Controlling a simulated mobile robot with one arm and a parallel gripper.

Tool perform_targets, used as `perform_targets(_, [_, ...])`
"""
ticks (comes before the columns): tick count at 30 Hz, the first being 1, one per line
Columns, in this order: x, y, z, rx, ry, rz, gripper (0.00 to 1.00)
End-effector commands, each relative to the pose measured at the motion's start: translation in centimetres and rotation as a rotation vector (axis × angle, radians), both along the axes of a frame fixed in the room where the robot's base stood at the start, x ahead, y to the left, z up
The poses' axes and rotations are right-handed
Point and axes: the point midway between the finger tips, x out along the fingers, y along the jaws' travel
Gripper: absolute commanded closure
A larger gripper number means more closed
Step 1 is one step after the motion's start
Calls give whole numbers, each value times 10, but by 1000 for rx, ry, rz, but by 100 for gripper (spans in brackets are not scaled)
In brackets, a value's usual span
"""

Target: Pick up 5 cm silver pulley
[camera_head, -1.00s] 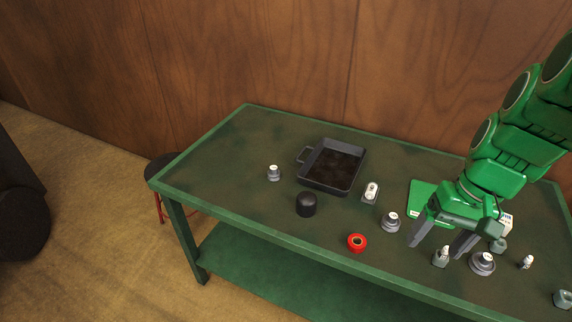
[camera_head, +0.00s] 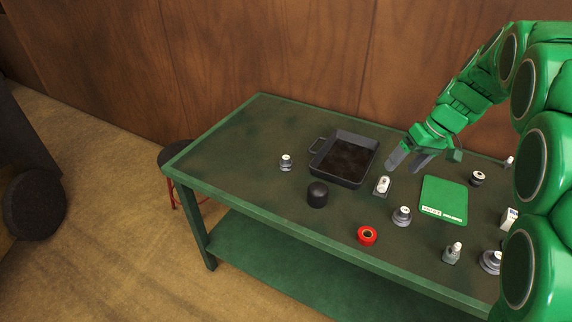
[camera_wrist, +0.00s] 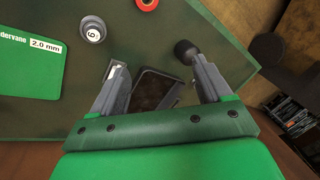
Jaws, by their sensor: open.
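Silver stepped pulleys of different sizes stand on the green table (camera_head: 250,200). A small one (camera_head: 286,162) is left of the tray, a larger one (camera_head: 402,216) left of the green mat, and another (camera_head: 490,262) at the right, partly behind my arm. The one beside the mat also shows in the wrist view (camera_wrist: 93,30), with a digit on top that looks like 6 or 9. I cannot tell which is 5 cm. My gripper (camera_head: 406,161) is open and empty above the table, near the tray's right side; its fingers also show in the wrist view (camera_wrist: 160,64).
A black tray (camera_head: 368,171) lies at the back, a black cap (camera_head: 317,195) and red ring (camera_head: 367,236) in front. A grey block with white top (camera_head: 382,185) is below my gripper. The green mat (camera_head: 444,190) lies right. The table's left end is mostly clear.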

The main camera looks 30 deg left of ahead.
Motion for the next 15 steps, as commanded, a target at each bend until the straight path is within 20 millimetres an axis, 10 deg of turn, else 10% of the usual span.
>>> perform_targets(15, [81,83,-57,167,-95,278,22])
